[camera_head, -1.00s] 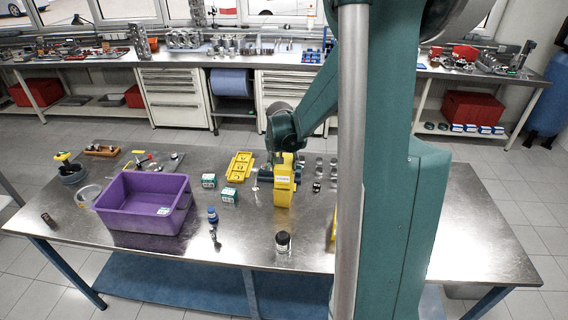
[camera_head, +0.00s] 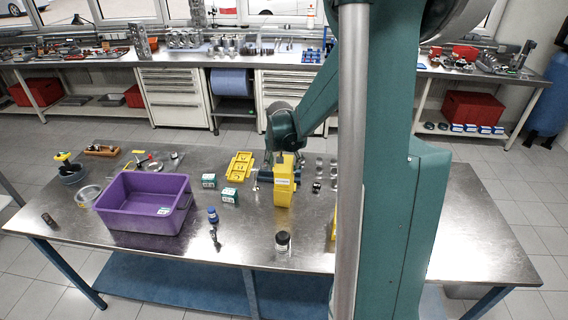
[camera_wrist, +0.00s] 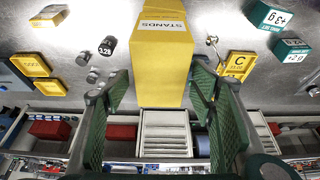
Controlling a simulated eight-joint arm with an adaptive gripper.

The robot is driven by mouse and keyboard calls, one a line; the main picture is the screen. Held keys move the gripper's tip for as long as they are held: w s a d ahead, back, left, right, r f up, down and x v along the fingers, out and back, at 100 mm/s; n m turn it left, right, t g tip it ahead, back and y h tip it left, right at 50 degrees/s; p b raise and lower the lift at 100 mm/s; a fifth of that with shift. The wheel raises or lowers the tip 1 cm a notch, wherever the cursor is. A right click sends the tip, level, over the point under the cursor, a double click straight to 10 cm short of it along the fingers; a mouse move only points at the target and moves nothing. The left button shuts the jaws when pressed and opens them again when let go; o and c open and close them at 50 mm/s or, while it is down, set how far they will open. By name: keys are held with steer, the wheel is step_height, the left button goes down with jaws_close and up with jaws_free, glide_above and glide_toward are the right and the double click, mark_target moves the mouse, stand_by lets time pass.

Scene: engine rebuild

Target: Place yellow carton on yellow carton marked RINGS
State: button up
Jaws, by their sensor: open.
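A yellow carton (camera_head: 284,192) stands upright on the steel table in front of my gripper in the head view. In the wrist view the yellow carton (camera_wrist: 162,65) carries a white label reading STANDS and shows a seam near the top edge. My gripper (camera_wrist: 163,100) is open, with green pads left and right of the carton's near end and visible gaps. A second yellow carton (camera_wrist: 50,14) with a white label lies at upper left; its yellow edge (camera_head: 333,226) shows beside my arm in the head view. I cannot read RINGS on any carton.
A yellow tray (camera_head: 233,174), green-white boxes (camera_head: 230,196) and a purple bin (camera_head: 115,198) stand left of the carton. A blue bottle (camera_head: 212,215) and a dark jar (camera_head: 282,240) stand nearer. Small metal parts lie close behind. My arm hides the table's right-middle.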

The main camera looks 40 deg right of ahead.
steer(key=v, duration=1.2)
stand_by(0.7)
steer(key=s+a+r+n+t+y, duration=0.1)
steer(key=s+a+r+n, duration=0.15)
steer(key=s+a, duration=0.45)
steer(key=s+a+r+n+t, duration=0.1)
steer(key=s+a+r+n, duration=0.15)
steer(key=a, duration=0.95)
steer(key=s+a+n+t+y, duration=0.2)
steer(key=s+a+n, duration=0.2)
steer(key=s+a, duration=0.8)
steer(key=shift+a+f, duration=0.4)
steer(key=shift+a, duration=0.4)
